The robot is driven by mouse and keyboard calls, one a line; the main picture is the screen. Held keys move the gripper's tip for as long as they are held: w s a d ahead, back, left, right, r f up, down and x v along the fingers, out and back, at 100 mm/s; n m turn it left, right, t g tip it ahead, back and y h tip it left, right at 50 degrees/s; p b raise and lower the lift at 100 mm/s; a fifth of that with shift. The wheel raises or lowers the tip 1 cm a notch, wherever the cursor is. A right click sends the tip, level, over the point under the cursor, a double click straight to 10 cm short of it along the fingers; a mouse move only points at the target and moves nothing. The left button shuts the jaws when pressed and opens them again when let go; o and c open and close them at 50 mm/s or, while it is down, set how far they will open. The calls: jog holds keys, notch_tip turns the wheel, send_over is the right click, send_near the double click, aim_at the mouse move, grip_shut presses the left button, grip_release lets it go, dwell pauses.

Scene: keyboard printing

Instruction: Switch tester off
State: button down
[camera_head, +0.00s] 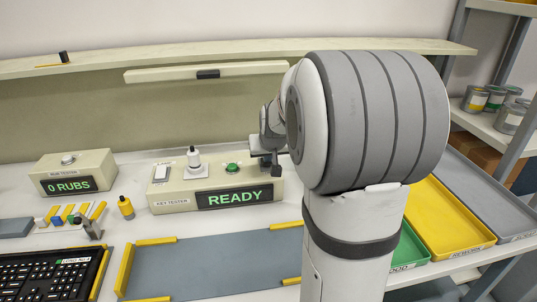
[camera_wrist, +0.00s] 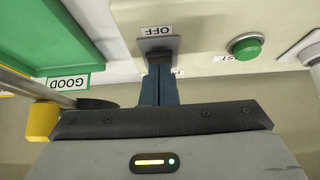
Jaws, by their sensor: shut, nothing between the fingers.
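The key tester (camera_head: 172,196) is a cream box on the bench, with its display (camera_head: 235,196) lit and reading READY. A green button (camera_head: 232,167) sits on its top and also shows in the wrist view (camera_wrist: 245,47). My gripper (camera_head: 268,158) is over the tester's right end. In the wrist view its dark blue fingers (camera_wrist: 158,72) are shut and empty, pointing at a dark switch (camera_wrist: 157,44) beside an upside-down OFF label (camera_wrist: 157,30). The fingertips overlap the switch's near edge; I cannot tell whether they touch it. In the head view my gripper and arm hide this switch.
A white plunger (camera_head: 194,160) stands on the tester's top. The rub tester (camera_head: 58,183) reads 0 RUBS at left. A grey mat (camera_head: 210,262) lies in front. A green GOOD tray (camera_head: 409,250) and a yellow REWORK tray (camera_head: 447,220) are at right, partly behind my arm.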

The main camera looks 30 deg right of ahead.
jog(key=shift+f, duration=0.15)
jog(key=f+b, duration=0.1)
jog(key=b, duration=0.3)
jog(key=shift+s+f+t, duration=0.15)
jog(key=shift+s+t, duration=0.05)
jog(key=shift+t, duration=0.2)
jog(key=shift+w+r+p, duration=0.1)
jog(key=shift+r+p, duration=0.35)
jog(key=shift+r, duration=0.1)
jog(key=shift+r+p, duration=0.45)
jog(key=shift+r, duration=0.25)
jog(key=shift+r, duration=0.3)
jog(key=s+p+v, duration=0.1)
jog(key=p+v, duration=0.1)
jog(key=v, duration=1)
jog(key=shift+s+a, duration=0.2)
jog(key=shift+a, duration=0.15)
